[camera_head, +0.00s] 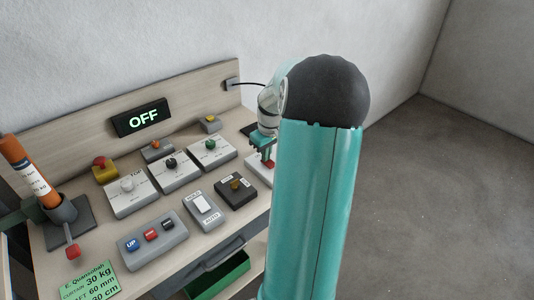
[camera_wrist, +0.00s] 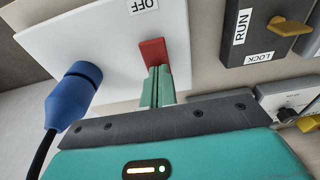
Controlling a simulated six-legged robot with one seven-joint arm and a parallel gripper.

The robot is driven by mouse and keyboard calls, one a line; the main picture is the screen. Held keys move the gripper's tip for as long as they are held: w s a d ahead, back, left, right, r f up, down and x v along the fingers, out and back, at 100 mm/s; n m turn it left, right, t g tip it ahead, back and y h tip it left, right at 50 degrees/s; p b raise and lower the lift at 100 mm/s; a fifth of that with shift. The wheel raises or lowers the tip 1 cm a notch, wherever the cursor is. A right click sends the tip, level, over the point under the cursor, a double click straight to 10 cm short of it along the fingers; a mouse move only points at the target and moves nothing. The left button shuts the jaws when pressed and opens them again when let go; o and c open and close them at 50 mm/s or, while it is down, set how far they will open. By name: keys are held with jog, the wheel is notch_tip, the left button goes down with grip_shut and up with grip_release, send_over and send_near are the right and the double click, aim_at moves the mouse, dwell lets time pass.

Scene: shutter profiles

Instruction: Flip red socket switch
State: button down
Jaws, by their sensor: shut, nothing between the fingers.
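The red socket switch (camera_wrist: 152,53) sits on a white socket plate (camera_wrist: 90,45) in the wrist view, with a label reading OFF beside it. A blue plug (camera_wrist: 78,88) with a black cable is in the same plate, to the left of the switch. My gripper (camera_wrist: 158,72) is shut and empty, its green fingertips at the lower end of the red switch. They look to be touching or very close to it; I cannot tell which. In the head view my gripper (camera_head: 262,160) is over the white plate (camera_head: 260,172) at the bench's right end, and my arm hides most of it.
A black RUN/LOCK box with a yellow knob (camera_wrist: 290,27) is right of the plate. The bench holds several knob boxes, a blue, red and black button box (camera_head: 152,240), a rocker switch box (camera_head: 203,208), and an orange cylinder (camera_head: 30,170). A display (camera_head: 142,118) reads OFF.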

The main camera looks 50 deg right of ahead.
jog(key=shift+s+f, duration=0.2)
